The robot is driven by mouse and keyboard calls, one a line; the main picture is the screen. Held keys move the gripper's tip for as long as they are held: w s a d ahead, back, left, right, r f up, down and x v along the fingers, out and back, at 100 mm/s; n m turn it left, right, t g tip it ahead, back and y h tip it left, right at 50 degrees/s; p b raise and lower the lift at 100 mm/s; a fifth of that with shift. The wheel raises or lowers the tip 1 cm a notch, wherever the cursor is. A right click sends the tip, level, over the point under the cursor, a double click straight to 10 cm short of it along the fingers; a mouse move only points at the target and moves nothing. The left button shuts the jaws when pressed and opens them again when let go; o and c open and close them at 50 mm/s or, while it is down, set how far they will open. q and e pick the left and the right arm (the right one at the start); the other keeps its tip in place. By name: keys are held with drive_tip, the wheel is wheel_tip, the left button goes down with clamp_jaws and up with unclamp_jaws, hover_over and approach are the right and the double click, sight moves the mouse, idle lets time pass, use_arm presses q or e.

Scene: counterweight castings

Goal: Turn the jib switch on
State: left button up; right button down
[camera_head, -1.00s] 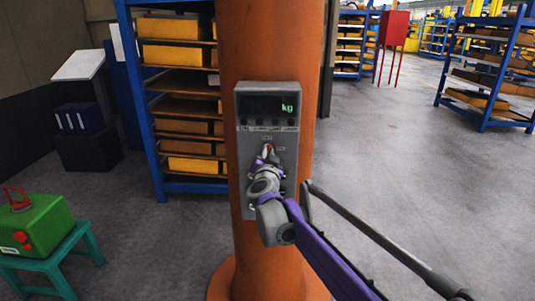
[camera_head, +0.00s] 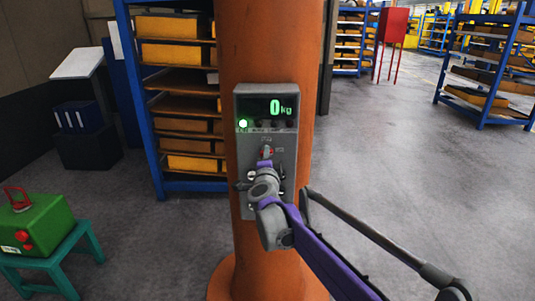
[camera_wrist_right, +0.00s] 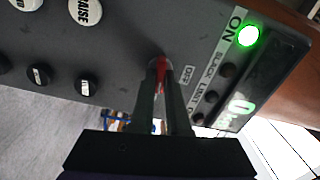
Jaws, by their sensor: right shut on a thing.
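The grey control box (camera_head: 270,105) is fixed to the front of the orange column. Its display reads 0 kg in green, and a green lamp (camera_head: 243,124) is lit at its left; in the right wrist view this lamp (camera_wrist_right: 249,35) glows beside the label ON. The red jib switch (camera_head: 268,150) sits below the display. My right gripper (camera_head: 266,163) is at the switch; in the right wrist view its fingers (camera_wrist_right: 161,72) are closed around the red switch lever (camera_wrist_right: 161,78), partly hiding it. An OFF label shows close by. My left gripper is out of view.
The orange column (camera_head: 272,45) stands directly ahead. A blue rack (camera_head: 150,110) with yellow castings is behind it at left. A green box (camera_head: 35,224) rests on a teal stool (camera_head: 55,262) at lower left. Open floor lies to the right.

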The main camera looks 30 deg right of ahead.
drive_tip(key=shift+m, duration=1)
drive_tip(key=c, duration=0.9)
unclamp_jaws()
drive_tip(key=b+v, duration=0.1)
drive_tip(key=v, duration=0.9)
drive_tip(key=shift+s+a, duration=0.2)
drive_tip(key=shift+s, duration=0.15)
